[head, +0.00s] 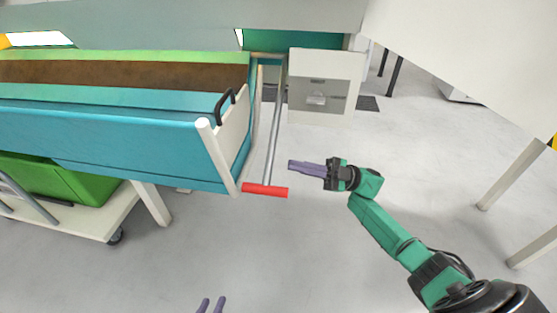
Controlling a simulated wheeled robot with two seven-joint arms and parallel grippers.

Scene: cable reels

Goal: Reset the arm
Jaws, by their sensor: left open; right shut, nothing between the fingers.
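My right arm (388,228), green and black, reaches in from the lower right. Its gripper (291,165) has purple fingers that are shut with nothing between them, pointing left. It is just above and to the right of the red bar (265,190) at the end of a grey rod, and looks apart from it. The rest of the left arm is out of view.
A blue bench (120,140) with a brown strip and black handle (225,105) fills the left. A wheeled cart (125,212) holds a green bin (60,183). A white cabinet (340,70) stands behind. A white table (480,40) is at right. Grey floor between is clear.

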